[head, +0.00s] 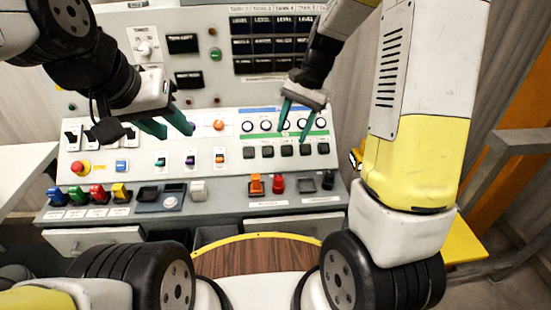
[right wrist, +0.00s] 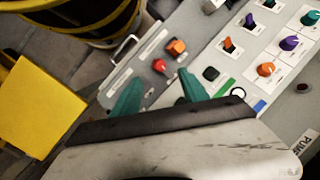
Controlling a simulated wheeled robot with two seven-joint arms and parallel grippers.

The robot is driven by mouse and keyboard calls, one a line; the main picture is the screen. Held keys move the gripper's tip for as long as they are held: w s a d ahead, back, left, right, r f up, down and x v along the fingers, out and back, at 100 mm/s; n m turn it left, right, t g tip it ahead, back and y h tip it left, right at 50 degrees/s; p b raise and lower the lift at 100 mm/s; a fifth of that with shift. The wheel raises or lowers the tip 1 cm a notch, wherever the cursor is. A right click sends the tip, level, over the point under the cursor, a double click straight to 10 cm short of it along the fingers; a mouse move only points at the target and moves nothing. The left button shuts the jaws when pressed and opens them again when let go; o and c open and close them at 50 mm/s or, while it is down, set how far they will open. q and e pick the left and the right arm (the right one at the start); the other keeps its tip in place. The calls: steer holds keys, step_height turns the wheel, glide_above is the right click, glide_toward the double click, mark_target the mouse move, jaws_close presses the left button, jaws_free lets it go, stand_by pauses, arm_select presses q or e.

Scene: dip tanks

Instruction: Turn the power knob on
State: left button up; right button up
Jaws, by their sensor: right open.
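I cannot read which knob is labelled power. A large white rotary knob (head: 145,47) is on the upright panel at the upper left. On the sloped panel, a purple knob (head: 191,129) and an orange knob (head: 218,125) show; both also show in the right wrist view, purple (right wrist: 289,43) and orange (right wrist: 265,69). My left gripper (head: 174,130) has its teal fingers apart with nothing between them, in front of the sloped panel, left of the orange knob. My right gripper (head: 295,131) is open and empty over the gauges and dark buttons; its fingers show in the right wrist view (right wrist: 158,88).
Several coloured levers (head: 97,194) line the console's front left. An orange switch (head: 255,184) and a red knob (head: 277,184) stand at the front right. A red emergency button (head: 77,168) is at the left. A round wooden top (head: 258,258) lies before the console.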

mark_target(279, 177)
steer(key=a+f+m, duration=0.1)
steer(key=f, duration=0.5)
steer(key=w+a+f+g, duration=0.1)
steer(key=f, duration=0.5)
steer(key=a+f+m+g, duration=0.1)
steer(key=f, duration=0.5)
steer(key=shift+w+a+f+m, duration=0.2)
steer(key=shift+w+f+m, duration=0.1)
steer(key=shift+f, duration=0.1)
jaws_close()
